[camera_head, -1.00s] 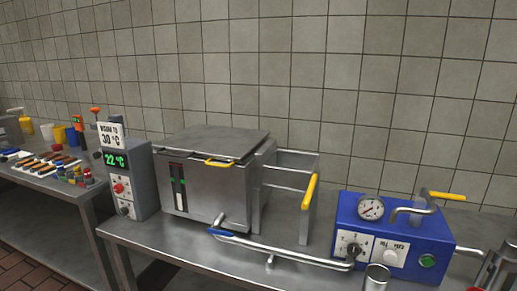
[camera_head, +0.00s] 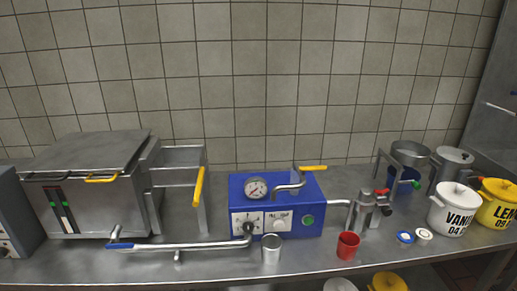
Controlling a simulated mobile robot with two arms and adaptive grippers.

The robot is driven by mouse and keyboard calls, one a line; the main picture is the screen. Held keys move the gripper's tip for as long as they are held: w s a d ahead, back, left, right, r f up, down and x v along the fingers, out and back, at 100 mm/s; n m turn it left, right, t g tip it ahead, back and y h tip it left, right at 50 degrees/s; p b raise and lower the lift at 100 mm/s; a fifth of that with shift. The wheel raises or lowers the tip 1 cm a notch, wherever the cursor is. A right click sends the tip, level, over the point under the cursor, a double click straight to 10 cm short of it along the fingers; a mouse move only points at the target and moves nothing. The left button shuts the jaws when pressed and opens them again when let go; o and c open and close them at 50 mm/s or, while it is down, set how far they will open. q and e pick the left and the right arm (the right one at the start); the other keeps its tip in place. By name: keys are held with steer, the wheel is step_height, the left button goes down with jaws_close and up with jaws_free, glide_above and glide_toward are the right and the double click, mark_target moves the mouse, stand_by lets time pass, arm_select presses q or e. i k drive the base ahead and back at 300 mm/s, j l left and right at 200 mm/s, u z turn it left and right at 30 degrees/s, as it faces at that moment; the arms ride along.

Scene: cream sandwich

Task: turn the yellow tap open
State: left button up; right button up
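A blue box (camera_head: 250,188) with a dial gauge (camera_head: 256,188) stands on the steel counter in the middle of the head view. A bent metal pipe (camera_head: 291,188) rises on its top, with a yellow lever handle (camera_head: 314,168) pointing to the right. A second yellow handle (camera_head: 199,187) slants upright on a steel frame left of the box. A yellow grip (camera_head: 102,179) is on the front of the lidded steel vat (camera_head: 98,205). Which of these is the yellow tap is not labelled. Neither of my grippers is in view.
A pipe with a blue-tipped handle (camera_head: 119,246) runs along the front. A metal cup (camera_head: 271,248) and red cup (camera_head: 348,245) stand before and right of the box. A red-handled valve fitting (camera_head: 370,208) and labelled pots (camera_head: 455,210) are farther right on the counter (camera_head: 215,266).

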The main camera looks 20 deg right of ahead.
mark_target(303, 169)
steer(key=l+z, duration=0.1)
steer(key=l, duration=0.35)
steer(key=i+l, duration=0.15)
steer(key=l, duration=0.3)
steer(key=l+z, duration=0.15)
steer(key=l, duration=0.3)
steer(key=i+l, duration=0.15)
steer(key=l, duration=0.3)
steer(key=i+l+z, duration=0.15)
steer(key=l, duration=0.3)
